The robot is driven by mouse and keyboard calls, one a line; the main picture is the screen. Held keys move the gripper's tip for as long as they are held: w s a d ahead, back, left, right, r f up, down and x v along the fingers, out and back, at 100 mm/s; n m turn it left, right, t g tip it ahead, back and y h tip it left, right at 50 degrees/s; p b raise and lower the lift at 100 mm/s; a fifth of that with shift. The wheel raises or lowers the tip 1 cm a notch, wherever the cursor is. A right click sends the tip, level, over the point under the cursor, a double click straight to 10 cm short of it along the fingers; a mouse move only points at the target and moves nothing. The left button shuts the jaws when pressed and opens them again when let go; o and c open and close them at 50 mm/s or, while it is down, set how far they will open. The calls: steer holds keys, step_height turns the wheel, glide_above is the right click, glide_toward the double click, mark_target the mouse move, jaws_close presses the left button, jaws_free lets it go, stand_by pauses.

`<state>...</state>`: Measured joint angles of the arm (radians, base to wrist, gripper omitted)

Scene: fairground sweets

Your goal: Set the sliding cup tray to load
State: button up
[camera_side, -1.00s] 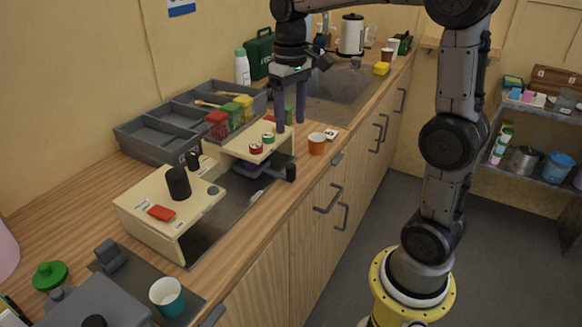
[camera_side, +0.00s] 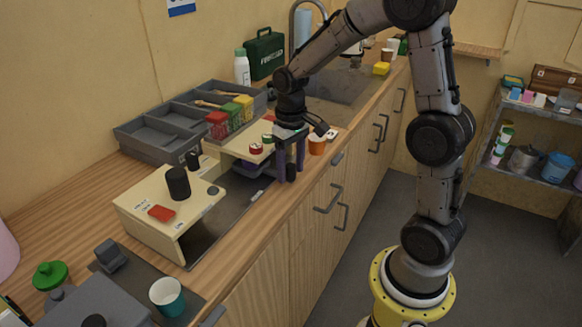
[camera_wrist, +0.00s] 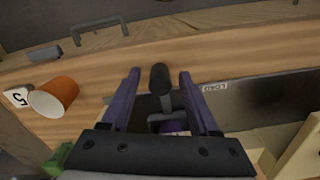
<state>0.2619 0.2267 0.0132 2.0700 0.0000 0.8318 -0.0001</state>
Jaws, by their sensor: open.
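The sliding cup tray (camera_side: 258,169) is a dark purple slide under the right-hand cream block in the side view, with a black handle at its front. In the wrist view the black handle knob (camera_wrist: 160,77) stands between the fingers, and a bit of purple (camera_wrist: 173,128) shows behind it. A white label reading LOAD (camera_wrist: 214,87) lies on the dark track, right of the knob. My gripper (camera_side: 290,175) is open, pointing down with its purple fingers on either side of the knob; it also shows in the wrist view (camera_wrist: 159,76). Contact cannot be told.
A dark metal track (camera_side: 215,225) runs between the blocks, bare. A grey organiser (camera_side: 165,143) stands behind.

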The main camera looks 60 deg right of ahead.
jaws_close()
stand_by(0.4)
stand_by(1.1)
